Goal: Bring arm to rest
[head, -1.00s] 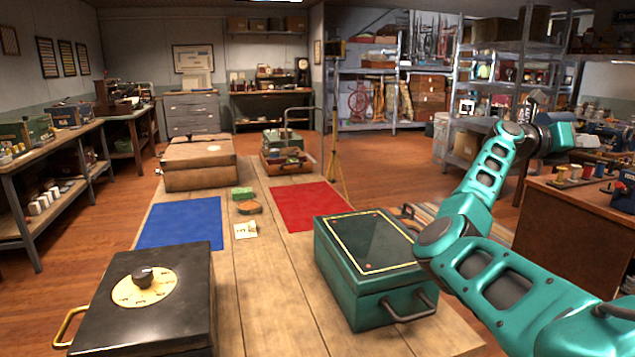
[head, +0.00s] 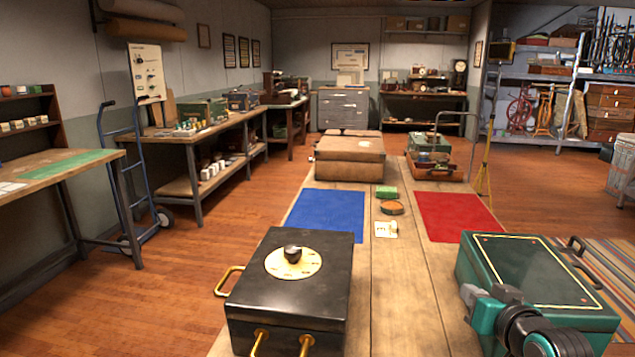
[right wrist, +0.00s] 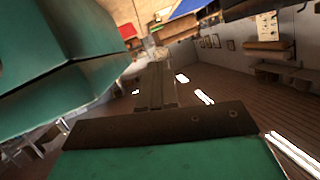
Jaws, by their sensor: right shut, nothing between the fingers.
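My right gripper (head: 472,293) is low at the right of the head view, in front of the green case (head: 530,268) and overlapping its front left part in the picture. I cannot tell how far apart they are. In the right wrist view, the gripper's dark fingers (right wrist: 156,85) are together with nothing between them. A large teal surface fills the left of that view; I cannot tell for sure whether it is the case. My left gripper is not in view.
A black box with a dial (head: 290,290) stands on the long wooden table. A blue mat (head: 327,212), a red mat (head: 457,217) and a brown case (head: 350,160) lie farther back. A hand truck (head: 135,180) stands at left. Open floor (head: 240,210) lies left of the table.

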